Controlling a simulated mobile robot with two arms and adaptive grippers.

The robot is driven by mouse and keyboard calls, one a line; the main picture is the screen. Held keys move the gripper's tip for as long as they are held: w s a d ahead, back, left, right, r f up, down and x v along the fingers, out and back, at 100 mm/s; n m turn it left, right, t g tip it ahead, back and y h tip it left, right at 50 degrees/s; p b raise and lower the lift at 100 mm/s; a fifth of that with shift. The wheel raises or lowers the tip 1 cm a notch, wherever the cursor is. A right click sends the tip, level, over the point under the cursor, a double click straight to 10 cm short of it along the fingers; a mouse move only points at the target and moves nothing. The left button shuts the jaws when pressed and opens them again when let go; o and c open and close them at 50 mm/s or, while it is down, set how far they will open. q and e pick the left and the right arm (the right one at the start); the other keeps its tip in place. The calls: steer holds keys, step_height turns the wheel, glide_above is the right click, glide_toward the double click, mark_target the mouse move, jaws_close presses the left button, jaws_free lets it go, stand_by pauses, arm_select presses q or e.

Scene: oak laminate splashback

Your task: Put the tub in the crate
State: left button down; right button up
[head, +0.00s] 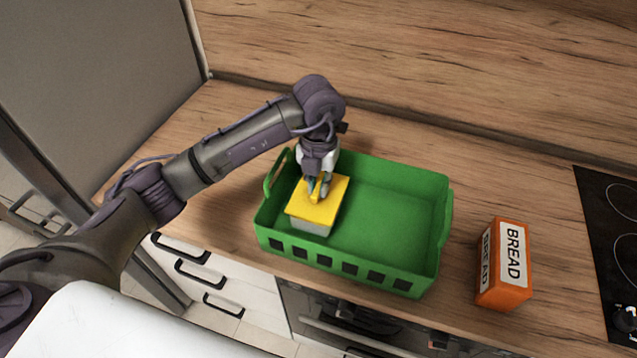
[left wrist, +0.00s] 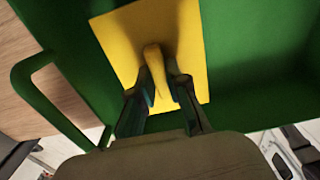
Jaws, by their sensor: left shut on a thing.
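The tub (head: 312,222) has a pale grey body and a yellow lid with a raised yellow handle. It is inside the green crate (head: 400,190), in its left part, close to the near wall. My left gripper (head: 319,190) reaches down from above and is shut on the tub's handle. In the left wrist view the two fingers (left wrist: 161,92) are on both sides of the yellow handle, over the lid (left wrist: 190,50). The head view does not show clearly whether the tub's underside touches the crate floor. My right gripper is not in view.
An orange bread box (head: 504,265) stands on the wooden counter right of the crate. A black hob (head: 610,230) is at the far right. The crate's middle and right are empty. A grey fridge (head: 90,80) stands at the left.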

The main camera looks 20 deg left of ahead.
arm_select(q)
steer(key=shift+f, duration=0.6)
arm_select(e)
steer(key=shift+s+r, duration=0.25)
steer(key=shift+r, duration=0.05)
arm_select(q)
steer(key=shift+f, duration=0.1)
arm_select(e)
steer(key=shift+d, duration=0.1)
arm_select(q)
steer(key=shift+f, duration=0.15)
steer(key=c, duration=1.2)
jaws_free()
steer(key=shift+o, duration=0.2)
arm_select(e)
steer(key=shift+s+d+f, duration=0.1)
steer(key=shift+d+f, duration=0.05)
